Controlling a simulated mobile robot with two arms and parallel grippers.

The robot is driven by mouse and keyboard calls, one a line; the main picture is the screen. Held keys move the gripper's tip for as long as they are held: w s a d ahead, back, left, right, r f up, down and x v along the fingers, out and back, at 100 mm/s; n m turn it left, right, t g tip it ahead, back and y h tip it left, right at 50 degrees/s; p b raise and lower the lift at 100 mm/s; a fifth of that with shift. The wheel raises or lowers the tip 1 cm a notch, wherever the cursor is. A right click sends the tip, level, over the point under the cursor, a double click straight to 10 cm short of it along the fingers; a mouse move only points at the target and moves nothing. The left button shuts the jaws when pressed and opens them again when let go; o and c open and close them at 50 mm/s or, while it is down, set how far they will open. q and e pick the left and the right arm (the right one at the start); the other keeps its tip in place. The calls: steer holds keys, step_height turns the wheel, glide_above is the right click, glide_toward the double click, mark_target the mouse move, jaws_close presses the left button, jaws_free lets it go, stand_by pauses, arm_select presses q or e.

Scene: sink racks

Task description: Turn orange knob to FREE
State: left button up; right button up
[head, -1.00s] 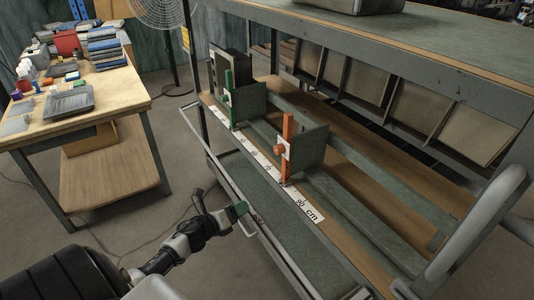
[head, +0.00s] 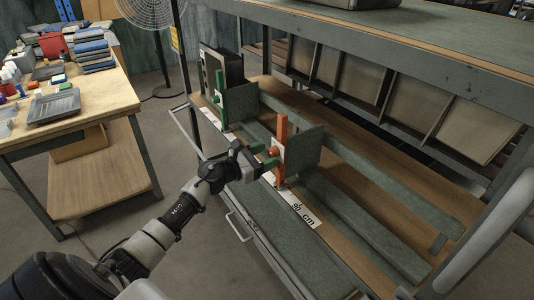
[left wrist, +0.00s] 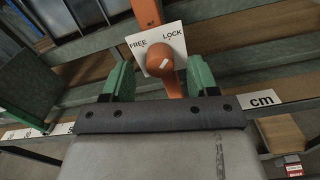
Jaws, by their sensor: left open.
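The orange knob (head: 273,151) sits on a white plate on the orange upright (head: 282,130) of the rack. In the left wrist view the knob (left wrist: 166,60) is in front of the plate (left wrist: 142,44), which reads FREE on the left and LOCK on the right. A white mark on the knob slants up toward the right, on the LOCK side. My left gripper (head: 264,157) is open, with its green fingers (left wrist: 120,80) on either side of the knob. A gap shows at the left finger; contact at the right is unclear. My right gripper is not in view.
A green upright (head: 221,100) stands farther back on the same rack. A scale strip marked cm (head: 303,215) runs along the front edge. A grey-green panel (head: 306,150) stands beside the orange upright. A wooden table with trays (head: 54,107) is at the left.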

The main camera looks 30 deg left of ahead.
arm_select(q)
steer(key=shift+w+d, duration=0.2)
steer(key=shift+w, duration=0.3)
steer(key=c, duration=0.9)
